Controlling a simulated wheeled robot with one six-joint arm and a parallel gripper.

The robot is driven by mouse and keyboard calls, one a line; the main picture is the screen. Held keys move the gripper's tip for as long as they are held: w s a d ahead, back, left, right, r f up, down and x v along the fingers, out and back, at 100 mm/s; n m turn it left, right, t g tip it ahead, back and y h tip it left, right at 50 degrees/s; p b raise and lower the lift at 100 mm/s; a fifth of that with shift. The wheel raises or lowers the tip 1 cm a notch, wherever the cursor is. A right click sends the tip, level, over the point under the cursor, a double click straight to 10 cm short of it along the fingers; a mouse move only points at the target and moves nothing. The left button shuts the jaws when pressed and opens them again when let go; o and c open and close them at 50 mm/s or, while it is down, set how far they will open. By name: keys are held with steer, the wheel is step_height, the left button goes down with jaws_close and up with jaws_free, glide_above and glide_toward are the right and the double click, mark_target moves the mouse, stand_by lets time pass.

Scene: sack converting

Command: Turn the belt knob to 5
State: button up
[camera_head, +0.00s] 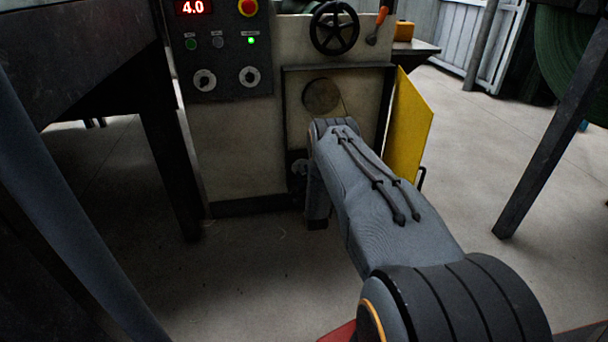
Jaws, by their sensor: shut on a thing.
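The machine's control panel (220,50) is at the upper left and carries two round dial knobs with pale rings. These are a left knob (204,80) and a right knob (249,76). Their labels and pointer settings are too small to read, so I cannot tell which is the belt knob. The red display (194,7) above them reads 4.0. Nothing touches either panel knob. My arm reaches from the lower right to the machine's front, below and right of the panel. My gripper cannot be made out; the arm's far end hides that area.
A yellow door (409,125) stands open right of a recess with a round disc (321,96). A black handwheel (334,28) sits above it. A red stop button (248,7) and a lit green lamp (251,41) are on the panel. The floor (480,130) at right is clear.

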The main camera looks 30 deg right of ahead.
steer(key=shift+m, duration=0.7)
steer(key=o, duration=1)
steer(key=shift+o, duration=0.2)
steer(key=p+v, duration=0.3)
steer(key=v, duration=0.5)
steer(key=shift+w, duration=0.1)
